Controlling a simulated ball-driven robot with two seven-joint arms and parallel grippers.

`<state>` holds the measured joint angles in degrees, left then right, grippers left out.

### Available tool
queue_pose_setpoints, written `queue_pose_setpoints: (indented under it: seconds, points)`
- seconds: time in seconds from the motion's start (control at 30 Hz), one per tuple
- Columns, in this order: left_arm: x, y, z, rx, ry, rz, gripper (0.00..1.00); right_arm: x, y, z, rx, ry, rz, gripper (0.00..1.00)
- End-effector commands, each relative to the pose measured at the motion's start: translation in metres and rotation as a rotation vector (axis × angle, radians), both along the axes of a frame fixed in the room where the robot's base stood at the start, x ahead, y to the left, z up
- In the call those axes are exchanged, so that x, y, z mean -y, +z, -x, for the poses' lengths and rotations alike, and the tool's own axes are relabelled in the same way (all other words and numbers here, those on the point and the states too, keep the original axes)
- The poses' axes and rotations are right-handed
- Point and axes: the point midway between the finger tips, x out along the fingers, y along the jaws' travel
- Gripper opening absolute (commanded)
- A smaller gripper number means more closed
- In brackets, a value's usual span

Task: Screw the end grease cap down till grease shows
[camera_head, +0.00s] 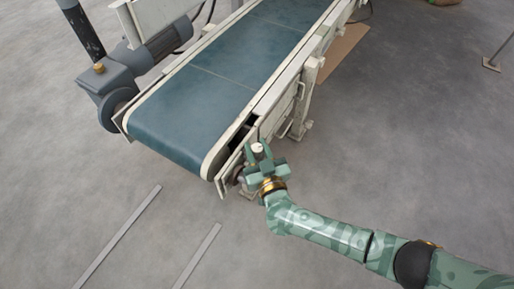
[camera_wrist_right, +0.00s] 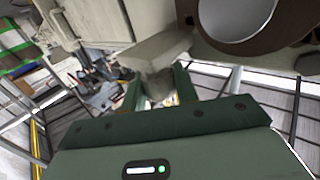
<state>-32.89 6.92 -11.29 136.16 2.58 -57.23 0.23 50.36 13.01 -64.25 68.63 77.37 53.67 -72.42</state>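My right gripper (camera_head: 258,163) is at the near right corner of the conveyor, beside the end of the belt roller. A pale knob-like part (camera_head: 257,149) shows right at its fingers. In the right wrist view the two green fingers (camera_wrist_right: 158,92) stand apart, on either side of a dull grey tapered piece (camera_wrist_right: 157,79) under a beige block (camera_wrist_right: 155,50). This piece may be the grease cap, but I cannot tell for sure. I cannot tell whether the fingers press on it. No grease can be made out. My left gripper is not in view.
The conveyor's blue belt (camera_head: 195,98) and cream side frame (camera_head: 285,85) lie just beyond the gripper. A grey motor (camera_head: 112,85) sits on the left. In the wrist view a dark ring with a silver disc (camera_wrist_right: 235,16) is close by. Floor is open to the right.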

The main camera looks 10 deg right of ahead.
Motion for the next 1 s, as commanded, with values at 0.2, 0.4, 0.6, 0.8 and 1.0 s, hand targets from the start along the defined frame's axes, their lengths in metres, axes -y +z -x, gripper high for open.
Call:
queue_pose_setpoints:
  seconds: [0.2,0.4,0.6,0.8,1.0]
  points:
    - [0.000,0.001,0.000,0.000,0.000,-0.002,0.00,0.000,0.000,0.000,-0.001,-0.007,-0.002,0.07]
    - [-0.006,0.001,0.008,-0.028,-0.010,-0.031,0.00,0.000,0.002,0.001,-0.003,-0.066,-0.005,0.07]
    - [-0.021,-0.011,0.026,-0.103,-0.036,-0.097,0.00,-0.002,0.001,0.002,-0.006,-0.188,-0.007,0.07]
    - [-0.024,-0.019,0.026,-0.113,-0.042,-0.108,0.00,-0.002,-0.003,0.002,-0.008,-0.328,-0.004,0.07]
    - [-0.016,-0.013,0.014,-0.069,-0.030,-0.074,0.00,-0.001,-0.005,0.002,-0.008,-0.443,-0.002,0.07]
